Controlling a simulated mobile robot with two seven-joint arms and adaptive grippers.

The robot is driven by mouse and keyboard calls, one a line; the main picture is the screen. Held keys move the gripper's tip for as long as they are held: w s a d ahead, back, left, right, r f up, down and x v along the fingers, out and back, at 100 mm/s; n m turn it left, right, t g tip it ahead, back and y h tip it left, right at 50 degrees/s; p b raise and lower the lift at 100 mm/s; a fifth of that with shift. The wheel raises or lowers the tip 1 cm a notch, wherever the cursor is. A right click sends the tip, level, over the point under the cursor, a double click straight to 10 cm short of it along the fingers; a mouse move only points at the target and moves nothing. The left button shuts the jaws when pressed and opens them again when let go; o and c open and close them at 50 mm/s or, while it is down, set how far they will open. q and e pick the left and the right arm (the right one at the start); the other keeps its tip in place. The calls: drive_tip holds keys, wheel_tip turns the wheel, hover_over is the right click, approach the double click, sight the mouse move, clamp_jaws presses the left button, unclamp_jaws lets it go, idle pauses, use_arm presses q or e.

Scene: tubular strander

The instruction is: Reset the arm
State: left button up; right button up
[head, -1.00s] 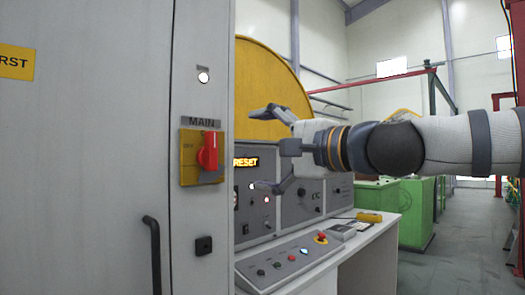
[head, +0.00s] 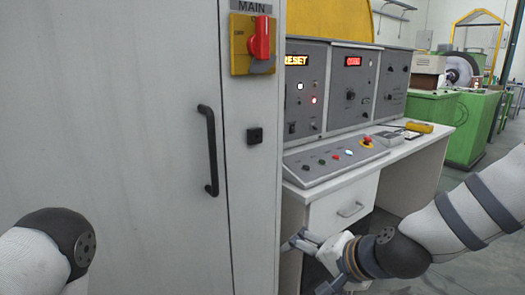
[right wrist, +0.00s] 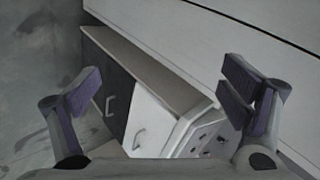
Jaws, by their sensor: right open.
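My right gripper (head: 300,245) is low in the head view, in front of the desk's drawer unit and beside the cabinet's edge. It also shows in the right wrist view (right wrist: 165,100), with its two fingers wide apart and nothing between them. My right arm (head: 440,230) comes in from the right edge, lowered and bent. Part of my left arm (head: 50,250) shows at the lower left; its gripper is out of the picture.
A grey cabinet (head: 120,110) with a black handle (head: 208,150) and red main switch (head: 260,38) stands close on the left. A desk (head: 425,150) bears a control panel (head: 330,158) and lit instrument boxes (head: 350,85). Green machinery (head: 470,125) stands beyond. Floor at right is clear.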

drive_tip(key=s+d+f+n+g+h, duration=0.2)
drive_tip(key=s+d+f+g, duration=0.1)
drive_tip(key=s+f, duration=1)
drive_tip(key=s+d+f+n+g+h, duration=0.1)
drive_tip(key=s+d+f+g, duration=0.1)
drive_tip(key=s, duration=0.6)
drive_tip(key=s+d+f+n+g+h, duration=0.1)
drive_tip(key=s+d+f, duration=0.3)
drive_tip(key=s, duration=0.4)
drive_tip(key=s+d+f+n+g+h, duration=0.1)
drive_tip(key=s+d+f+n+g, duration=0.2)
drive_tip(key=s, duration=0.6)
drive_tip(key=shift+d+f, duration=0.25)
